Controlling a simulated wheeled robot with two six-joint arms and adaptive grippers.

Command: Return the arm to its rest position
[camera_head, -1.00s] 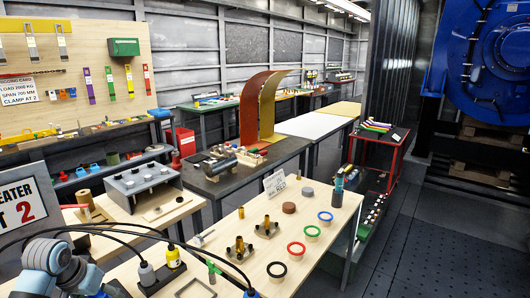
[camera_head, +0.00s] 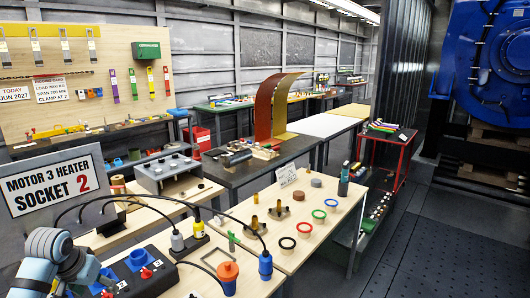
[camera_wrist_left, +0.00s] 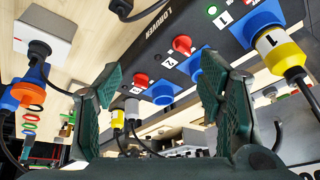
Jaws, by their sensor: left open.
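My left arm (camera_head: 58,262), pale blue and grey, shows at the lower left of the head view; its gripper is mostly cut off or hidden there. In the left wrist view my left gripper (camera_wrist_left: 165,100) has its two dark green fingers spread wide apart. I see nothing held between them. Beyond the fingers is a dark socket box (camera_wrist_left: 222,30) with blue sockets and red knobs. A yellow plug (camera_wrist_left: 280,50) marked 1 sits at one blue socket. My right gripper is in neither view.
In the head view the dark socket box (camera_head: 170,280) lies beside the arm. Black cables arch over the table. A "Motor 3 Heater Socket 2" sign (camera_head: 50,187) stands behind the arm.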

